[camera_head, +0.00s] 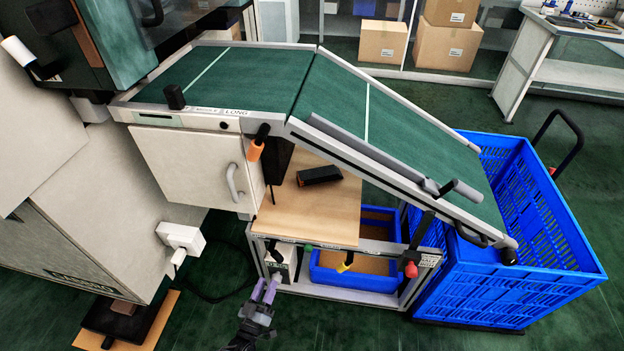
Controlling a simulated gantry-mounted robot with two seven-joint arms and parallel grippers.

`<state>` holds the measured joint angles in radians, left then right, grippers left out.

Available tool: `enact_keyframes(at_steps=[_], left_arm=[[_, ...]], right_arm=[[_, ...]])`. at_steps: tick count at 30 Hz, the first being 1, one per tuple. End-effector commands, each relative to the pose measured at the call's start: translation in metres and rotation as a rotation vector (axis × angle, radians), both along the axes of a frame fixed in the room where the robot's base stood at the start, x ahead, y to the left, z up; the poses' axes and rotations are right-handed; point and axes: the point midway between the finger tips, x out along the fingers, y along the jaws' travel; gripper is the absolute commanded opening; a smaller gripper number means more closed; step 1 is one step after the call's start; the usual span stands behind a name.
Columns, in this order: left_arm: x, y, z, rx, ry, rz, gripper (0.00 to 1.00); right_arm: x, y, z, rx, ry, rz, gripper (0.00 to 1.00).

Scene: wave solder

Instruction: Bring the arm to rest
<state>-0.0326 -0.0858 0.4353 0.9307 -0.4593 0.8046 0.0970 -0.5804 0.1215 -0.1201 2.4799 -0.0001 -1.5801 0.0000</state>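My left gripper (265,288) is at the bottom centre, with two purple fingers pointing up and away in the picture. The fingers are apart and I see nothing held between them. In the picture they lie just below a small light-coloured box with dark parts (282,258) at the left end of the bench's lower frame. I cannot tell whether they touch it. Most of my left arm is out of view. My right gripper is not in view.
A green sloping conveyor (335,100) runs down to a blue crate (500,295) on the right. Below it are a wooden shelf (310,215) with a black object (319,175), and blue bins (335,275). A cable (215,298) lies on the floor, left of my gripper.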

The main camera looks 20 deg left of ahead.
Motion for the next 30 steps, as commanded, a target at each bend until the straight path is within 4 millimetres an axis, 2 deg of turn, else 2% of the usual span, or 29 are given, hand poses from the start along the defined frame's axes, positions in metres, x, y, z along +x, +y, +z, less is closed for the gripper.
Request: enact_keyframes(at_steps=[5, 8, 11, 14, 18, 21, 25, 30], left_arm=[[-0.023, 0.003, 0.007, 0.006, 0.041, -0.001, 0.40], [-0.047, 0.002, 0.019, 0.023, 0.079, -0.023, 0.40], [-0.063, 0.001, 0.062, 0.077, 0.069, -0.064, 0.40], [-0.067, -0.008, 0.117, 0.159, 0.086, -0.133, 0.40], [-0.064, -0.036, 0.188, 0.291, 0.216, -0.251, 0.40], [-0.063, -0.060, 0.234, 0.374, 0.339, -0.317, 0.40], [-0.069, -0.084, 0.286, 0.452, 0.505, -0.369, 0.40], [-0.091, -0.106, 0.347, 0.508, 0.728, -0.408, 0.40]], right_arm=[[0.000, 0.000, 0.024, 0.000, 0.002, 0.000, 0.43], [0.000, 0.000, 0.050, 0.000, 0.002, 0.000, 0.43], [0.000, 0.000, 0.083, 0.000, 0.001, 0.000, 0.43], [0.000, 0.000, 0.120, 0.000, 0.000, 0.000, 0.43], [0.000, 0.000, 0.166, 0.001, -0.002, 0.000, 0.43], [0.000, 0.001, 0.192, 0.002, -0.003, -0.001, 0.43], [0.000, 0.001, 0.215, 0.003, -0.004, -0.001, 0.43], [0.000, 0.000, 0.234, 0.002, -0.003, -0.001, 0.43]])
